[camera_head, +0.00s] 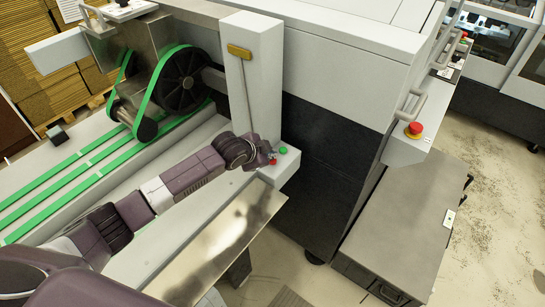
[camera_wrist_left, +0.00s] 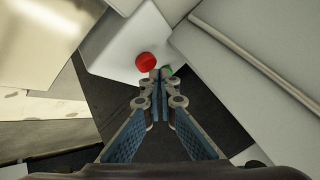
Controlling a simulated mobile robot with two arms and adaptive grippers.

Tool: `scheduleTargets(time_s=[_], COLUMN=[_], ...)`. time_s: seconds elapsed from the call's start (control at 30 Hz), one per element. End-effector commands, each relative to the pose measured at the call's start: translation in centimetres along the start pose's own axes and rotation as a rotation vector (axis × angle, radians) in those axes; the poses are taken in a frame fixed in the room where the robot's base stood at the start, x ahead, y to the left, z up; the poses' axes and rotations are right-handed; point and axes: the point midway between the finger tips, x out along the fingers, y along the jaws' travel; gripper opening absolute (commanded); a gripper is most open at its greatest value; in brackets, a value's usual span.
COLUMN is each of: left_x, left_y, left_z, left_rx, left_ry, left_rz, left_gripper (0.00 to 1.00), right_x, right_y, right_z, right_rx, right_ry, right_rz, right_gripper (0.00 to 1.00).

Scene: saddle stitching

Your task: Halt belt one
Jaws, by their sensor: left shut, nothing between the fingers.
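A small grey control box at the end of the belt unit carries a red button (camera_head: 273,160) and a green button (camera_head: 283,150). The red button (camera_wrist_left: 146,62) also shows in the left wrist view, just beyond and slightly left of my fingertips. The green button (camera_wrist_left: 169,71) is mostly hidden behind the fingers. My left gripper (camera_head: 266,160) is shut and empty, right beside the red button; I cannot tell if it touches. Its fingertips (camera_wrist_left: 159,75) meet in the wrist view. The belt unit has green belts (camera_head: 70,176) running toward a black wheel. My right gripper is not in view.
A grey machine housing (camera_head: 335,110) stands behind the box. A larger red emergency knob (camera_head: 414,129) sits farther right. A shiny metal plate (camera_head: 225,235) lies in front of the box. A grey cabinet (camera_head: 395,225) stands at the right, with open floor beyond.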

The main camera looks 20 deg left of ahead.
Motion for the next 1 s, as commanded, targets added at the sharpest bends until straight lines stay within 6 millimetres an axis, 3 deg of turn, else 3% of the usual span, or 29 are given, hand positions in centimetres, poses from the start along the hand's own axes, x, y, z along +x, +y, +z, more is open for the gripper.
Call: scheduleTargets(time_s=[0.43,1.0], left_x=[-0.4,-3.8], left_y=[-0.3,-2.8], left_z=[-0.4,-2.9], left_rx=[0.000,0.000], left_ry=[0.002,0.002], left_rz=[-0.001,0.000], left_gripper=[0.00,0.00], right_x=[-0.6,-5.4], right_y=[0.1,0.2], right_z=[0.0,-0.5], right_rx=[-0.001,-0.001], right_ry=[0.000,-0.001], right_rz=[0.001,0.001], right_gripper=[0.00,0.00])
